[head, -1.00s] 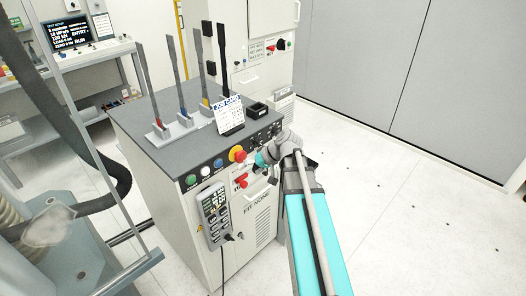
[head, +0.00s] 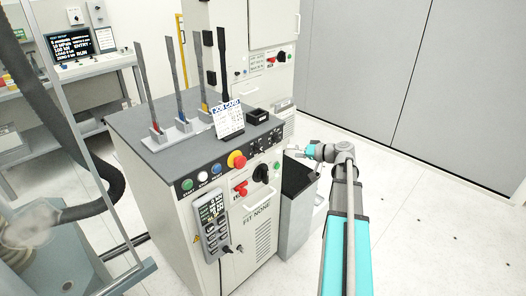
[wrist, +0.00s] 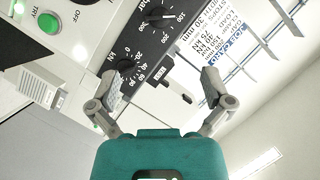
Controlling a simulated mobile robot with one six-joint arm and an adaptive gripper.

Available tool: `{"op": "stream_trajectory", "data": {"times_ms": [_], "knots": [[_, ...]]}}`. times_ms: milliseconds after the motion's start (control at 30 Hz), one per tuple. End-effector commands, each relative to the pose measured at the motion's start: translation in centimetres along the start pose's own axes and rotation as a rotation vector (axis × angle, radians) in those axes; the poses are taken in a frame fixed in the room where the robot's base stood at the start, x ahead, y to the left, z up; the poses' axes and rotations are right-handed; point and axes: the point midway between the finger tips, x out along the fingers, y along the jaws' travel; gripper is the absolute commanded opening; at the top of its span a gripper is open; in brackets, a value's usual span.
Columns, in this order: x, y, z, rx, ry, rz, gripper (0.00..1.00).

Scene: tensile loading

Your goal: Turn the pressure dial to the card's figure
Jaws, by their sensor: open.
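The control panel along the cabinet's top front edge carries several small black dials (head: 265,142). In the wrist view one dial (wrist: 125,67) sits beside a kN scale, and another black dial (wrist: 159,15) has a scale showing 100.
A red emergency button (head: 236,160), a green button (head: 187,184) and a black rotary switch (head: 261,173) are on the cabinet front. A pendant (head: 214,220) hangs there. A grey bin (head: 297,205) stands at the cabinet's right. Upright tools (head: 179,88) stand on top. The right floor is clear.

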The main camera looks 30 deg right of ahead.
Motion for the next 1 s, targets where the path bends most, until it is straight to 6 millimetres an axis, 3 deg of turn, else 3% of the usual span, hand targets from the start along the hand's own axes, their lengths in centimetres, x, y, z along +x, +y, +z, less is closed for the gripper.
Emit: {"op": "stream_trajectory", "data": {"times_ms": [267, 467, 1000], "knots": [[0.4, 0.0, 0.0, 0.001, -0.001, 0.000, 1.00], [1.8, 0.1, 0.1, 0.001, -0.002, 0.000, 1.00], [9.5, 0.2, 0.1, 0.001, -0.002, 0.000, 1.00]]}}
